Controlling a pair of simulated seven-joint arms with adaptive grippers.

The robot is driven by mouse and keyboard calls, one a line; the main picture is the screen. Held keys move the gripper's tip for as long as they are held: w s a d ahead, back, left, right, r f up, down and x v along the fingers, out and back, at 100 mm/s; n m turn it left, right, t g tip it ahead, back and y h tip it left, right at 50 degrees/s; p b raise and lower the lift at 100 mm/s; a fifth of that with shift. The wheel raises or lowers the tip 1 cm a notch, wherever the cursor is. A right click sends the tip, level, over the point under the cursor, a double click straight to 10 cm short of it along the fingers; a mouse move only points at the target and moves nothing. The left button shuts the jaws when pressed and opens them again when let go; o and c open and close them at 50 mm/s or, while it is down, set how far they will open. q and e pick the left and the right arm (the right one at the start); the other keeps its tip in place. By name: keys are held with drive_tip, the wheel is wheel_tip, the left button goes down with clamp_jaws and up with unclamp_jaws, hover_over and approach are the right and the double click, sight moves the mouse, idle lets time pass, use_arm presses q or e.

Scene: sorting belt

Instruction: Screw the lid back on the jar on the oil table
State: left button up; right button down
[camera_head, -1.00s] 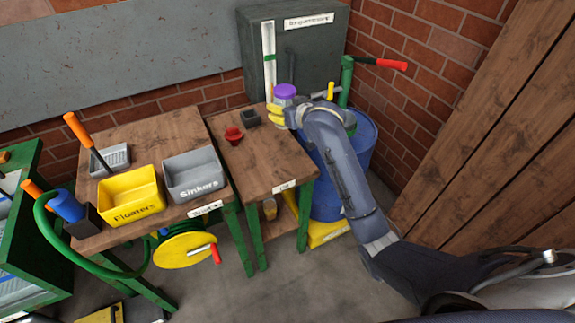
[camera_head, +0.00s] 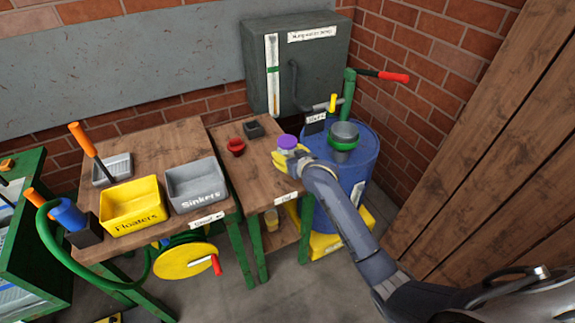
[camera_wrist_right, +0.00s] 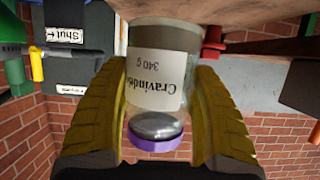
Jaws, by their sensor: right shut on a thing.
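The glass jar (camera_wrist_right: 155,75) has a white label and stands upside down in the right wrist view. Its purple lid (camera_wrist_right: 155,142) sits at the jar's mouth; how tightly cannot be told. In the head view the lid (camera_head: 287,141) shows above my right gripper (camera_head: 291,157), which hides most of the jar. The yellow fingers of this gripper (camera_wrist_right: 160,110) are shut around the jar's sides. The jar is at the right side of the oil table (camera_head: 262,180); whether its base touches the wood is unclear. My left gripper is not in view.
A red cup-like piece (camera_head: 236,147) and a small dark box (camera_head: 253,129) stand at the back of the oil table. A blue drum (camera_head: 366,150) with a green-rimmed funnel (camera_head: 344,137) stands close on the right. The table's front is clear.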

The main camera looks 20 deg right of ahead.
drive_tip(key=shift+f, duration=0.35)
drive_tip(key=shift+f, duration=2.15)
drive_tip(key=shift+f, duration=0.1)
drive_tip(key=shift+c, duration=1.8)
unclamp_jaws()
drive_tip(key=v, duration=1.2)
